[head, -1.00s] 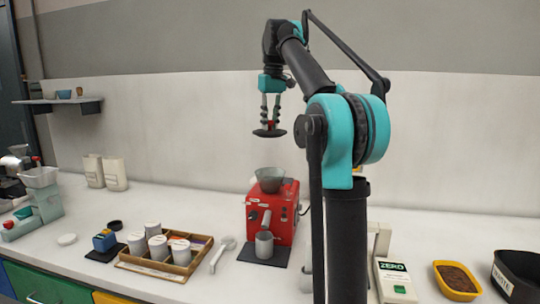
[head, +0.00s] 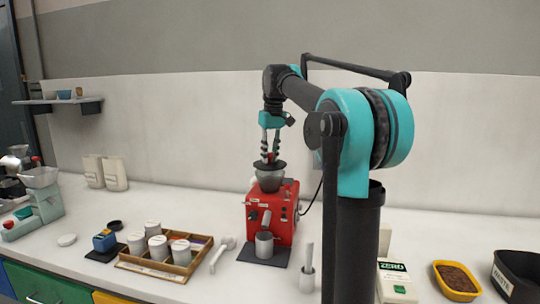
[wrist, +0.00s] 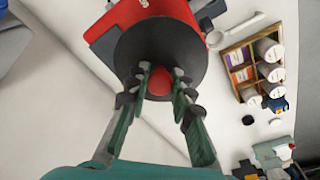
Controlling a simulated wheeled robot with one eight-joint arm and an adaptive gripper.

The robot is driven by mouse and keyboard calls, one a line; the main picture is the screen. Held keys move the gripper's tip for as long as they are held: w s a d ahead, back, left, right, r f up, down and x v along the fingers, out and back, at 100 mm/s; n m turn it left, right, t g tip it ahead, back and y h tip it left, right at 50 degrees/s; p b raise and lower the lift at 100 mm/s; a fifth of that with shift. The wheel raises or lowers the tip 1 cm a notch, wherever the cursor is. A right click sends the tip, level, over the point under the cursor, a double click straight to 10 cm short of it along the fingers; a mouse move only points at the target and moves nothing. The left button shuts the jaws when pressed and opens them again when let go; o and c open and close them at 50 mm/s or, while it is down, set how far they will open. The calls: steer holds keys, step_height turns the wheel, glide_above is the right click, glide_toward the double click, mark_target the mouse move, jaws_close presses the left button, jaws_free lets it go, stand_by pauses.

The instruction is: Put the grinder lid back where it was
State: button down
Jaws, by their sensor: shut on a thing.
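The red grinder (head: 272,212) stands on the counter with a grey funnel-shaped hopper (head: 270,182) on top. The dark round grinder lid (head: 278,165) is at the hopper's mouth, looking slightly tilted; I cannot tell whether it rests on the rim. My gripper (head: 270,157) is above it, pointing down, shut on the lid's red knob. In the wrist view, the fingers of my gripper (wrist: 160,82) close around the red knob (wrist: 159,84). The lid (wrist: 190,48) hides the hopper there, and part of the red grinder body (wrist: 125,14) shows behind it.
A metal cup (head: 264,245) stands at the grinder's front. To the left are a wooden tray (head: 150,268) with several white-lidded jars and a white scoop (head: 222,253). A yellow tub of brown grounds (head: 457,280) and a black bin (head: 518,275) are at right.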

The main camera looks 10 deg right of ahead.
mark_target(272, 164)
steer(key=shift+f, duration=0.45)
steer(key=shift+f, duration=0.15)
steer(key=c, duration=1.3)
jaws_free()
steer(key=r, duration=0.4)
steer(key=s+r, duration=0.1)
steer(key=r, duration=0.8)
steer(key=shift+s+d+r, duration=0.1)
steer(key=shift+s+d, duration=0.05)
steer(key=shift+d, duration=0.15)
